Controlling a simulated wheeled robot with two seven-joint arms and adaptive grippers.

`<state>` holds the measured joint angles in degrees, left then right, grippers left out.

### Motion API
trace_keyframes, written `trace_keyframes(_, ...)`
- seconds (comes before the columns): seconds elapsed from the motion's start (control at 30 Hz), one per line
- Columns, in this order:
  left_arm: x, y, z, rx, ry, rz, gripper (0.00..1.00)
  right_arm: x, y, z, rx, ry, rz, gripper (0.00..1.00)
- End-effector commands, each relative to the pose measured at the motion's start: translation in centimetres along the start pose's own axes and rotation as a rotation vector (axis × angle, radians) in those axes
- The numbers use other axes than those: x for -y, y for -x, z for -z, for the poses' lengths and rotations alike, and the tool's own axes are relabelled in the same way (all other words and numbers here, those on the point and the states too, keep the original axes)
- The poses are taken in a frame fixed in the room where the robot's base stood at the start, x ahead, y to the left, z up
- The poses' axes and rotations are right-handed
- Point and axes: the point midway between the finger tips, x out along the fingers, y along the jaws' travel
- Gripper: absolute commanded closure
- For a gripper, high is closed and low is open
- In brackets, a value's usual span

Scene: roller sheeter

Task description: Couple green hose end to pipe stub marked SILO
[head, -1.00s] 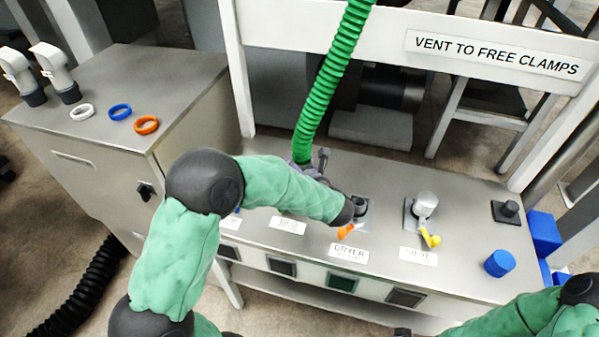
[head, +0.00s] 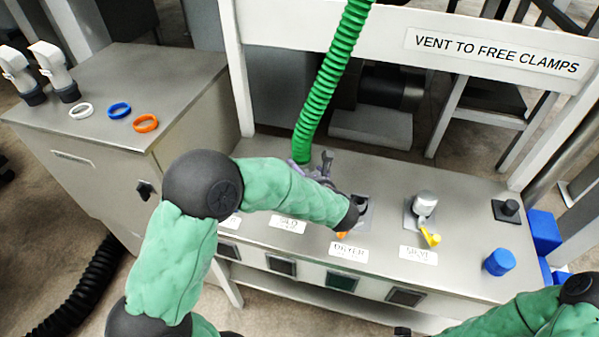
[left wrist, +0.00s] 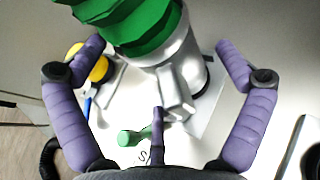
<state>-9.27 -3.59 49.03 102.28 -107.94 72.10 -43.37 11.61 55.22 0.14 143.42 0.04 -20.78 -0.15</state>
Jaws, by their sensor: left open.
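The green hose (head: 333,80) hangs from above down to the bench. Its metal end (left wrist: 180,70) shows in the left wrist view, standing over a dark ring at a stub on a pale plate. Whether it is fully seated I cannot tell. A label reading SILO (head: 288,224) lies in front of my left gripper (head: 318,168); part of a label starting with S (left wrist: 145,157) shows in the wrist view. My left gripper is open, its purple fingers apart on both sides of the hose end. A green lever (left wrist: 132,137) sticks out beside the stub. My right gripper is out of view.
The DRYER label (head: 348,252) marks a stub with an orange lever, partly behind my arm. To its right stand a metal-capped stub (head: 425,203) with a yellow lever and a blue cap (head: 499,262). Coloured rings (head: 119,110) lie on the left cabinet. A white rail (head: 400,45) crosses behind.

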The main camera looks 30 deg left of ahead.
Motion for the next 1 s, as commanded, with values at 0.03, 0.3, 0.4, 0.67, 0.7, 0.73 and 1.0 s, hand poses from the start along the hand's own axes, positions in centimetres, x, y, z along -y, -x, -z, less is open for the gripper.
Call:
trace_keyframes(0.03,0.1,1.1,-0.1,0.002,0.0,0.005,0.0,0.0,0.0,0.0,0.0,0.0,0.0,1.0)
trace_keyframes(0.3,0.2,6.4,-0.1,0.003,0.001,0.006,0.0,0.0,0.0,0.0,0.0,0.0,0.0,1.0)
trace_keyframes(0.4,0.1,7.9,-0.1,0.003,0.001,0.004,0.0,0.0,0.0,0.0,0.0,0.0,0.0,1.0)
trace_keyframes(0.67,0.0,9.8,-0.1,0.003,0.002,0.001,0.0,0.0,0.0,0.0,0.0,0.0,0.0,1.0)
trace_keyframes(0.7,0.0,9.9,-0.1,0.003,0.002,0.0,0.0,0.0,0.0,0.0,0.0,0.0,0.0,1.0)
trace_keyframes(0.73,0.0,9.9,-0.1,0.002,0.002,0.0,0.0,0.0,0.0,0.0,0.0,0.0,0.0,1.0)
trace_keyframes(1.0,0.0,9.9,-0.1,0.002,0.002,-0.001,0.0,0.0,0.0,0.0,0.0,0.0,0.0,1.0)
